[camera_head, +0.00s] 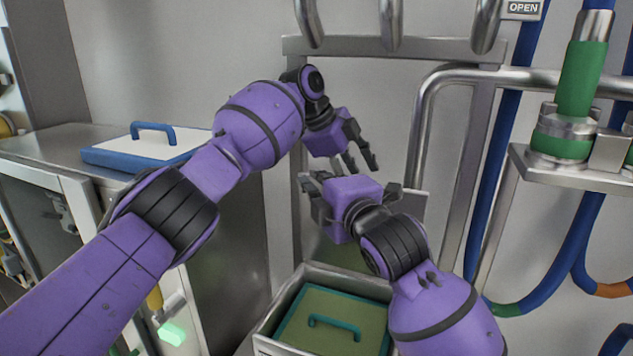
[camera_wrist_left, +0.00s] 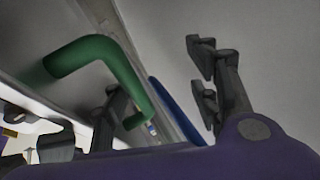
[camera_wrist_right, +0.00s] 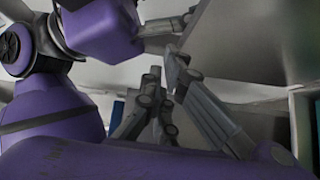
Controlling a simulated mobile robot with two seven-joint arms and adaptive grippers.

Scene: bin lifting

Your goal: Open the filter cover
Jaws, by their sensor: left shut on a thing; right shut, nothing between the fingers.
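In the head view my left gripper (camera_head: 361,163) points down and right in front of the grey wall frame, and the handle is not visible there. My right gripper (camera_head: 340,182) is just below it, close to it. In the right wrist view my right gripper (camera_wrist_right: 165,72) is shut and empty. The filter cover is not clearly visible; a pale panel edge (camera_head: 412,205) shows behind my right gripper.
An open bin (camera_head: 268,340) below holds a green panel with a teal handle (camera_head: 335,325). A blue-edged white panel with a blue handle (camera_head: 152,132) lies on the left cabinet. Metal pipes (camera_head: 420,110), a blue hose (camera_head: 487,190) and a shelf (camera_head: 560,172) crowd the right.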

